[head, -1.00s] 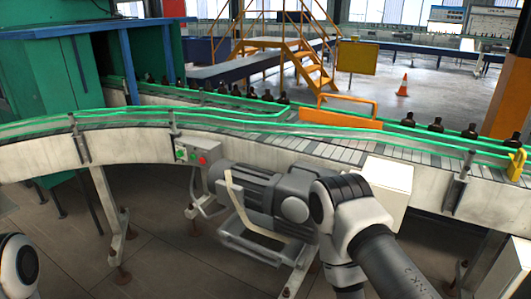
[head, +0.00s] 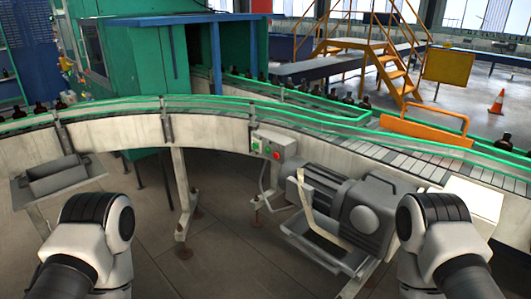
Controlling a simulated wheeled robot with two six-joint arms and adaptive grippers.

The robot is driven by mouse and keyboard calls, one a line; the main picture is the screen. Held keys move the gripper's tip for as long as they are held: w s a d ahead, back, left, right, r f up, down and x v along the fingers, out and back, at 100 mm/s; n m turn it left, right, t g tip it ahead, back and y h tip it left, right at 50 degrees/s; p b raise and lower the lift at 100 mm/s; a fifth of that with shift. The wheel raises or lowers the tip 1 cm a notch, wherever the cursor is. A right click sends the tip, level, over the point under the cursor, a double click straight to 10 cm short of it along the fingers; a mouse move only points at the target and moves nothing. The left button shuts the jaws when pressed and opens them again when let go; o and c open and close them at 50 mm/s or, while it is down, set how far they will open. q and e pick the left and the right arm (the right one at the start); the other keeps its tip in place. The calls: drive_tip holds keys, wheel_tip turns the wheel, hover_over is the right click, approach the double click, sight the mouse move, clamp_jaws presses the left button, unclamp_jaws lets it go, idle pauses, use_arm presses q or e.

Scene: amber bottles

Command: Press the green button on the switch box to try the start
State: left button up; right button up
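The small grey switch box (head: 287,143) is fixed to the side of the curved conveyor, near the middle of the head view. Its front has a green button (head: 256,146) at the left and a red button (head: 277,155) at the right. A small mark between them is too small to make out. My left arm shows at the lower left and my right arm at the lower right, both well apart from the box. Only arm links and joints show; neither gripper is in view. Nothing covers the front of the box.
A grey motor (head: 345,205) hangs below the conveyor, right of the box. The conveyor (head: 215,132) with green rails curves across the view. A grey tray (head: 60,180) stands at the left. Dark bottles (head: 348,97) line the back.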

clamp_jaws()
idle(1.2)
